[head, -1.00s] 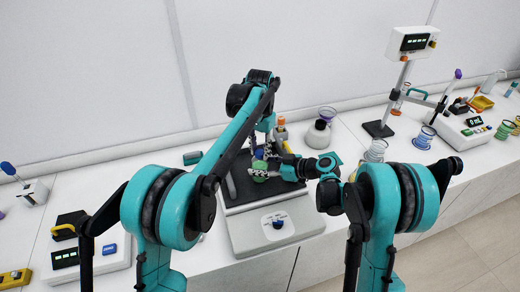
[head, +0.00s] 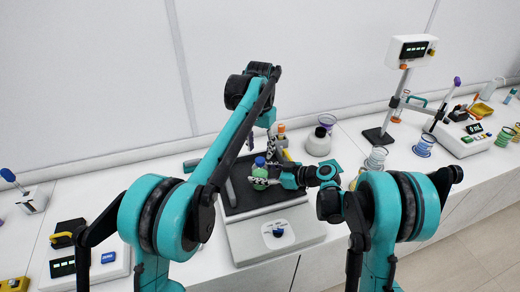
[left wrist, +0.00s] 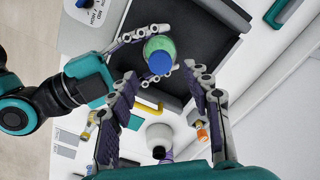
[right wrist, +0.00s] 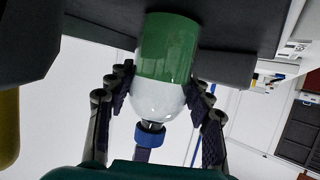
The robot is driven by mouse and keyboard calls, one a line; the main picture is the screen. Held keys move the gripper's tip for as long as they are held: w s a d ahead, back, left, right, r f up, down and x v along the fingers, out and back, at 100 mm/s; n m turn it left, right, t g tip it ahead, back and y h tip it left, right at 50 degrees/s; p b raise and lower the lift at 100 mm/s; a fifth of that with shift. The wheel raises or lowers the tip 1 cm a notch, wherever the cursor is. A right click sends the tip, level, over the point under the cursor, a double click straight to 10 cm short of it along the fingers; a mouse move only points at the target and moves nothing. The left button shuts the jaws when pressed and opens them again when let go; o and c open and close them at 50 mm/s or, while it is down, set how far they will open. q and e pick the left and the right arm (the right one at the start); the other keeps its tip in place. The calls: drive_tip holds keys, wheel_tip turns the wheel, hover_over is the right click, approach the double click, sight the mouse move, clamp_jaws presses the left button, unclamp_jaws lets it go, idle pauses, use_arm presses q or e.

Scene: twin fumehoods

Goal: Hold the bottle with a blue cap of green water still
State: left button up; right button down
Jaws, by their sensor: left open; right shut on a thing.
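The bottle of green water (head: 260,174) with a blue cap (head: 259,161) stands on the dark plate of a white device (head: 280,242). My right gripper (head: 262,180) is shut on the bottle from the right side. In the right wrist view the bottle (right wrist: 166,50) sits between its fingers, its blue cap (right wrist: 150,134) free. My left gripper (head: 262,143) is above and just behind the bottle, open. In the left wrist view its fingers (left wrist: 165,85) are spread apart, with the blue cap (left wrist: 160,62) between and beyond them. I cannot tell whether they touch the bottle.
A round white flask (head: 318,143) stands right of the device, with a purple-rimmed funnel behind it. A display on a stand (head: 415,50) and several coloured beakers are farther right. Left are a boxed display instrument (head: 85,262) and a blue-handled tool (head: 28,195). The wall closes the back.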

sight(260, 160)
use_arm(q)
wheel_tip(260, 160, up, 4)
drive_tip(key=n, duration=0.5)
drive_tip(key=shift+f, duration=0.25)
drive_tip(key=shift+f, duration=0.1)
drive_tip(key=shift+f, duration=3.95)
clamp_jaws()
